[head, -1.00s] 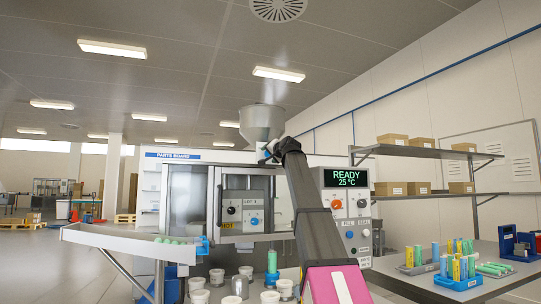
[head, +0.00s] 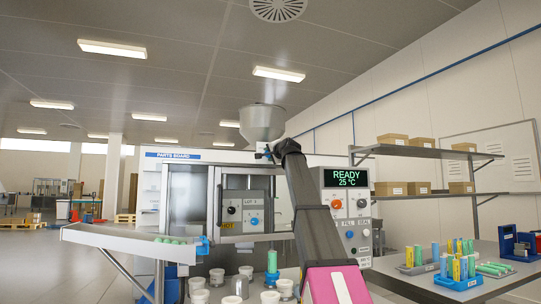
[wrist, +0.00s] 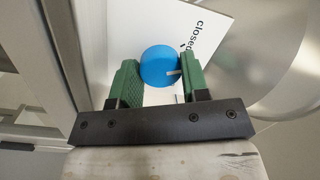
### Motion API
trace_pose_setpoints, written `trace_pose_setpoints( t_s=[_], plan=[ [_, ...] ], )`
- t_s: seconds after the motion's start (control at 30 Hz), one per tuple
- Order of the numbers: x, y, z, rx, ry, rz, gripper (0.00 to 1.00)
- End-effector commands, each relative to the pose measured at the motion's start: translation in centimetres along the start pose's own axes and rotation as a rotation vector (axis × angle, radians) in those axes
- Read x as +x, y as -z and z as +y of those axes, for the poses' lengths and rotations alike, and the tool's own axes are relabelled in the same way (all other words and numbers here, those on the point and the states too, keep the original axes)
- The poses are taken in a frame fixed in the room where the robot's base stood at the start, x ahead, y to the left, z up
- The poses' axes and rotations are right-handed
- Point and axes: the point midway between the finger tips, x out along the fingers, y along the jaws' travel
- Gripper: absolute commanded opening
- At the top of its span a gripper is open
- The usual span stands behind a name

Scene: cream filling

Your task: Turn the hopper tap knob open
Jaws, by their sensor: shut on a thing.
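The steel hopper (head: 262,122) stands on top of the machine in the head view. Its tap knob is the round blue knob (wrist: 160,66) in the wrist view, with a short white mark at its right side. My gripper (wrist: 157,76) has its green fingers on either side of the knob and is shut on it. A white plate (wrist: 150,22) behind the knob carries the word "closed" at its upper right. In the head view the knob is small and partly hidden by my gripper (head: 266,154) below the hopper.
The machine's control panel (head: 346,205) reads "READY 25 °C". Several white cups (head: 217,277) stand below. A white chute (head: 130,238) is at left. Racks with coloured tubes (head: 458,280) lie on the right table. In the wrist view, a grey frame (wrist: 50,60) rises left of my gripper.

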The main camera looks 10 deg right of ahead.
Motion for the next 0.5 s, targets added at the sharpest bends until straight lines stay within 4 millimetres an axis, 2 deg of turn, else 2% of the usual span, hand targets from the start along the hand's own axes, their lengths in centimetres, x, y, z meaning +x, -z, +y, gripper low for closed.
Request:
trace_pose_setpoints(
  t_s=[0.5],
  plan=[
    [-0.04, -0.15, 0.08, 0.488, 0.036, 0.036, 0.18]
  ],
)
